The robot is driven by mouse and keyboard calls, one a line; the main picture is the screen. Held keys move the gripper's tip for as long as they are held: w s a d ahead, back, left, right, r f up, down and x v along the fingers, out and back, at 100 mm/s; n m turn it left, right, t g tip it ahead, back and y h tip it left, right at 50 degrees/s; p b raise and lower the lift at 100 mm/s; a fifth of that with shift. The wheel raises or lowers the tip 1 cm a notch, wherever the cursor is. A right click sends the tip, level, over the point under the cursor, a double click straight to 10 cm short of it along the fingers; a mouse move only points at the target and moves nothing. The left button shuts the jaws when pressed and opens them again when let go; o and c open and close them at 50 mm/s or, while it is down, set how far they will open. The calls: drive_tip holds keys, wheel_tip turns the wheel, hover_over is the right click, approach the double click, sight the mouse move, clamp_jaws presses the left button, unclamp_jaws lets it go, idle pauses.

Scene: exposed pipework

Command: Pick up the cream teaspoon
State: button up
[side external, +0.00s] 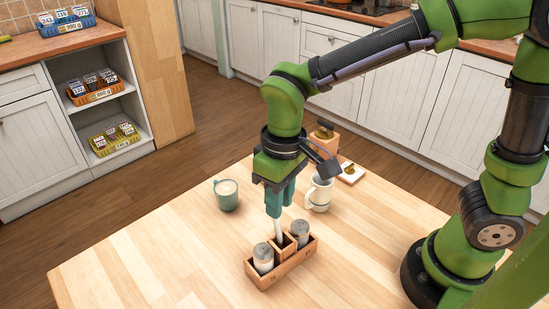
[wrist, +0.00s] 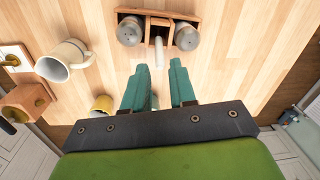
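The cream teaspoon (side external: 279,231) stands upright in the small middle compartment of a wooden caddy (side external: 283,272). Its pale handle (wrist: 158,52) sticks up above the caddy in the wrist view; its lower end is hidden. My gripper (side external: 275,207) points down over the caddy. In the wrist view its teal fingers (wrist: 160,66) are apart, with an empty-looking gap between them. The handle's top lies close to the fingertips, in line with that gap. I cannot tell whether it is between them. Nothing appears gripped.
Two grey-topped shakers (side external: 263,258) (side external: 300,234) flank the spoon in the caddy. A teal cup (side external: 227,196) and a white mug (side external: 320,194) stand behind. A yellow vessel (wrist: 103,104) partly shows in the wrist view. A wooden box (side external: 325,139) stands farther back. The table's left is clear.

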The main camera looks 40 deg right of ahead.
sight(277, 222)
wheel_tip(277, 222, down, 6)
drive_tip(key=shift+a+f, duration=0.15)
drive_tip(key=shift+f, duration=0.1)
drive_tip(key=shift+w, duration=0.1)
clamp_jaws()
